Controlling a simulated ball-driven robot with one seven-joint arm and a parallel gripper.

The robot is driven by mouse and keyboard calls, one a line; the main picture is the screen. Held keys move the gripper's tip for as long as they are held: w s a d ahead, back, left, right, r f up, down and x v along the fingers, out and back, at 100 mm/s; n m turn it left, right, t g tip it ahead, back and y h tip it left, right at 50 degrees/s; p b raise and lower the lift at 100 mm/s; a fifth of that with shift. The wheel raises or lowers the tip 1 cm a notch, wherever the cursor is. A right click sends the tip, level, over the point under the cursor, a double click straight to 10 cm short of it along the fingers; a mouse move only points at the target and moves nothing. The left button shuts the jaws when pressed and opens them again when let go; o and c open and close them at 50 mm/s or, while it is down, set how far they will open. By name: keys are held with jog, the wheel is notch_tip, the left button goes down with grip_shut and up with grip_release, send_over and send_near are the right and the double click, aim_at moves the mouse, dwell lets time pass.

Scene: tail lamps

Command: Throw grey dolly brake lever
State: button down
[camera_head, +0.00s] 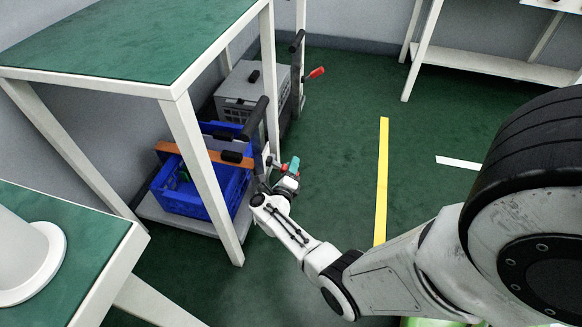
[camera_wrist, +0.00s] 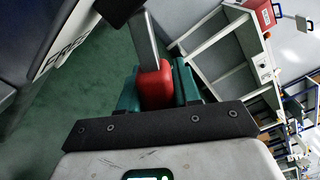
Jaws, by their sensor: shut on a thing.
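My gripper (camera_head: 289,169) is shut on the red lever grip (camera_wrist: 155,86), which sits between its teal finger pads in the wrist view. A bare metal rod (camera_wrist: 147,42) runs from the grip toward a dark part at the top. In the head view, my gripper is at the right end of the near dolly (camera_head: 180,219). This dolly has a light grey deck and carries a blue crate (camera_head: 187,196). The gripper hides most of the lever there.
A farther dolly carries a grey crate (camera_head: 238,106) and has its own red-tipped lever (camera_head: 316,73). A green-topped table (camera_head: 130,40) stands over the dollies, its white front leg (camera_head: 205,180) left of my arm. Open green floor with a yellow stripe (camera_head: 381,180) lies to the right.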

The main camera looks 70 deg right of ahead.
dwell(0.4)
notch_tip(320, 180, up, 8)
jog(key=n+p, duration=1.1)
jog(key=n, duration=0.3)
jog(key=shift+w+f, duration=0.15)
jog(key=shift+w, duration=0.2)
jog(key=shift+a, duration=0.1)
jog(key=c, duration=0.9)
grip_release()
jog(key=a+p, duration=0.1)
jog(key=a, duration=0.2)
jog(key=a+p, duration=0.1)
jog(key=a, duration=0.3)
jog(key=a+p, duration=0.1)
jog(key=a, duration=0.2)
jog(key=shift+s+a+p, duration=0.35)
jog(key=shift+s+a, duration=0.05)
